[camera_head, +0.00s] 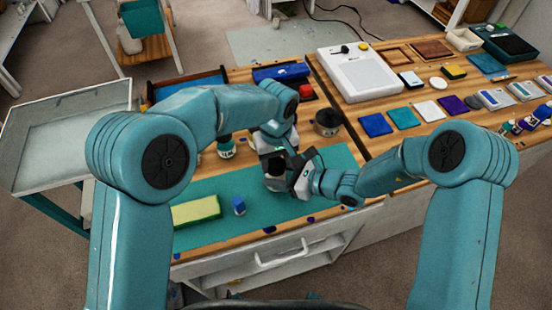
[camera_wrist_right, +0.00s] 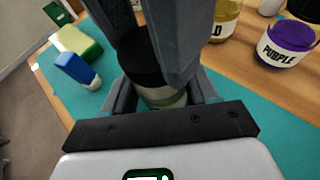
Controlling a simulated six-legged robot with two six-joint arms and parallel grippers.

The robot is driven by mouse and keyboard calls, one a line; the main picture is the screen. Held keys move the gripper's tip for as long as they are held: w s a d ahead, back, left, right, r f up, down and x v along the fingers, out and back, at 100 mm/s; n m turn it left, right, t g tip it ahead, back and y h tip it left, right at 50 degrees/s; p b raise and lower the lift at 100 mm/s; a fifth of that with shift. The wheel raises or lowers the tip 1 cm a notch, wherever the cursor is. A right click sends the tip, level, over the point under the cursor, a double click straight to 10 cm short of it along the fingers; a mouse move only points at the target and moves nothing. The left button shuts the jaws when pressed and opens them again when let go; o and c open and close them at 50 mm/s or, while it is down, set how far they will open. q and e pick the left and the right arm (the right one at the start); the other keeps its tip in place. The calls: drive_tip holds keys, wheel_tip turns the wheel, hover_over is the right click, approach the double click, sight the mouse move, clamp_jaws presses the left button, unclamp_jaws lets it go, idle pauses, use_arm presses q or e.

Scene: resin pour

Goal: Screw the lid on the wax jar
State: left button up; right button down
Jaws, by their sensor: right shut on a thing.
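The wax jar (camera_wrist_right: 162,95), pale and see-through, stands upright between the fingers of my right gripper (camera_wrist_right: 163,98), which is shut on it. A black lid (camera_wrist_right: 143,58) sits at the jar's mouth; whether its thread is engaged cannot be seen. The dark fingers of my left gripper (camera_wrist_right: 150,35) reach down from above around the lid. The near finger hides the lid's right side, so its grip is unclear. In the head view, the jar (camera_head: 274,185) is over the teal mat, with my left gripper (camera_head: 272,153) above and my right gripper (camera_head: 291,182) at its right.
A purple jar (camera_wrist_right: 285,45) and a yellow jar (camera_wrist_right: 226,18) stand behind. A dark pot (camera_head: 327,122) stands further back. The mat's front right is clear.

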use_arm(q)
drive_tip(key=shift+c, duration=1.4)
drive_tip(key=m, duration=1.2)
drive_tip(key=o, duration=1.2)
drive_tip(key=shift+o, duration=0.2)
wheel_tip(320, 180, up, 12)
use_arm(e)
drive_tip(key=shift+c, duration=1.2)
unclamp_jaws()
